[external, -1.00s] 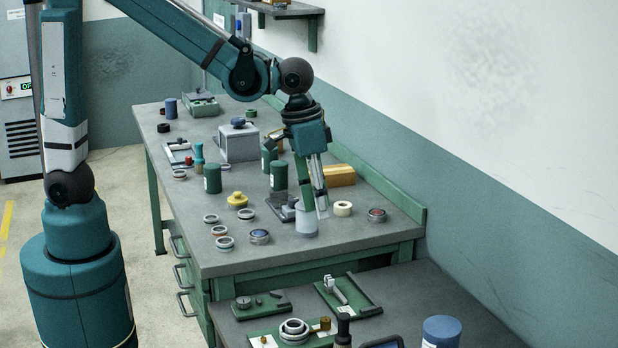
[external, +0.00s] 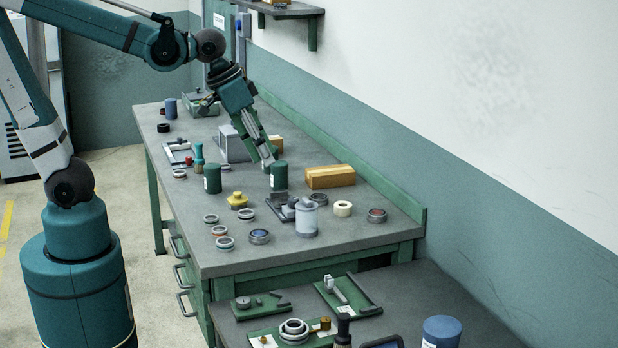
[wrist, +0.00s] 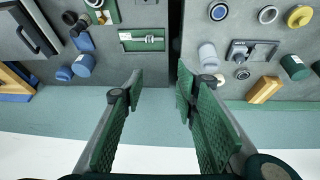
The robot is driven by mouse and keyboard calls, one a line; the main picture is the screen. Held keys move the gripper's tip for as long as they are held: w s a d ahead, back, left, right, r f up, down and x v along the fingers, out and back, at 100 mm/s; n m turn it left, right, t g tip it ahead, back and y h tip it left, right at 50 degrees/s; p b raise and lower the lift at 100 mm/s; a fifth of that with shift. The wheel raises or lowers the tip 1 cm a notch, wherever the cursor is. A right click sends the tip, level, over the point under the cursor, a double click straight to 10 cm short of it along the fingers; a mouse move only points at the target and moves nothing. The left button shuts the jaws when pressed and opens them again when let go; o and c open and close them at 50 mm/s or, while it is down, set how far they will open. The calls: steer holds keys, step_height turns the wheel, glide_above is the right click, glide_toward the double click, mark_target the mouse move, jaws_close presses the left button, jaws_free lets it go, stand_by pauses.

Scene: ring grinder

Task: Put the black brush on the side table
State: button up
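The black brush (external: 343,328) stands upright on the nearer grey table (external: 420,295), cut off by the lower picture edge in the external view. A dark round-topped thing (wrist: 77,21) at the upper left of the wrist view looks like the same brush. Which table counts as the side table is unclear.
A white cylinder (external: 306,216), an orange-brown block (external: 330,176) and several rings stand on the workbench. Green trays (external: 345,296) and a blue cylinder (external: 441,331) are on the nearer table. A wall runs along the right, with a shelf (external: 285,11) above.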

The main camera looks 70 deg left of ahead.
steer(key=s+a+t+y, duration=0.1)
steer(key=s+a+t, duration=0.1)
steer(key=s+a, duration=0.6)
steer(key=shift+s+a+n+t, duration=0.25)
steer(key=shift+a+n+t, duration=0.05)
steer(key=shift+a, duration=0.75)
